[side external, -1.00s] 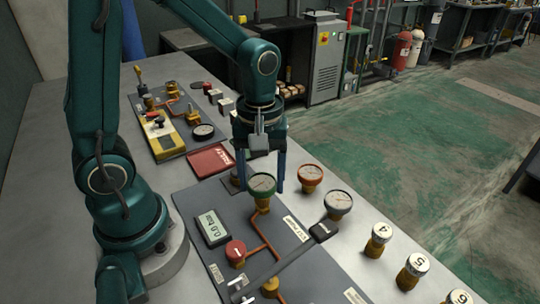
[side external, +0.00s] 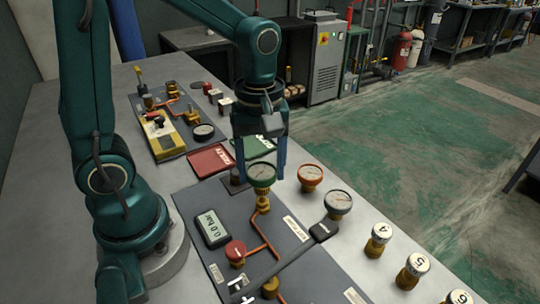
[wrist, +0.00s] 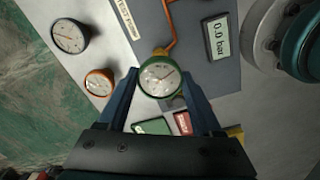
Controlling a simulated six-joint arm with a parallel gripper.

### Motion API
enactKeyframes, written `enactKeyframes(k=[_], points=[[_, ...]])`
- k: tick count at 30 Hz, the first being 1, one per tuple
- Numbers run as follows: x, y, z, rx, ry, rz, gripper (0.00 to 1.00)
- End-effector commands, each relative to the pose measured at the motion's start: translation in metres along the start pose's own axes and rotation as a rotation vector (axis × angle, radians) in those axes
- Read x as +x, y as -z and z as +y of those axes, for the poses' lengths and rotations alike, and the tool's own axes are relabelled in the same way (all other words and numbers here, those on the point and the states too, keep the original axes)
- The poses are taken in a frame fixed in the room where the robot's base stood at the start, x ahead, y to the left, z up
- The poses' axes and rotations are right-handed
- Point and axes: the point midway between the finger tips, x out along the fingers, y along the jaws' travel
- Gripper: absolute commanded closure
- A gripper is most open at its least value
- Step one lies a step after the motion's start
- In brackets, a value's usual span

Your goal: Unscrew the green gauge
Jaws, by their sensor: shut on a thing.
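The green gauge (side external: 262,175) has a green rim, a pale dial and a brass stem below it. It stands above the end of a copper pipe on the dark panel (side external: 205,262). My gripper (side external: 262,172) is shut on it, with one blue finger on each side. In the wrist view the gauge (wrist: 160,79) sits between the two fingertips, dial toward the camera. I cannot tell whether its stem still touches the brass fitting below.
An orange gauge (side external: 310,177) and a dark-rimmed gauge (side external: 338,203) stand close on the right. A red tray (side external: 211,160) and a green tray (side external: 260,146) lie behind. A display (side external: 212,227) reads 0.0 bar. Numbered brass caps (side external: 378,238) stand at the right.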

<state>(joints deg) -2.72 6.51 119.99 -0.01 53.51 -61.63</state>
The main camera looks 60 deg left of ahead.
Motion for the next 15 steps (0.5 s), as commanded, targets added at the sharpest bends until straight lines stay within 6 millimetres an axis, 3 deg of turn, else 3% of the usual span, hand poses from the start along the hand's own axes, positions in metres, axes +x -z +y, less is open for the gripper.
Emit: enactKeyframes(k=[15], points=[[-0.023, 0.000, 0.000, 0.000, -0.001, 0.001, 0.87]])
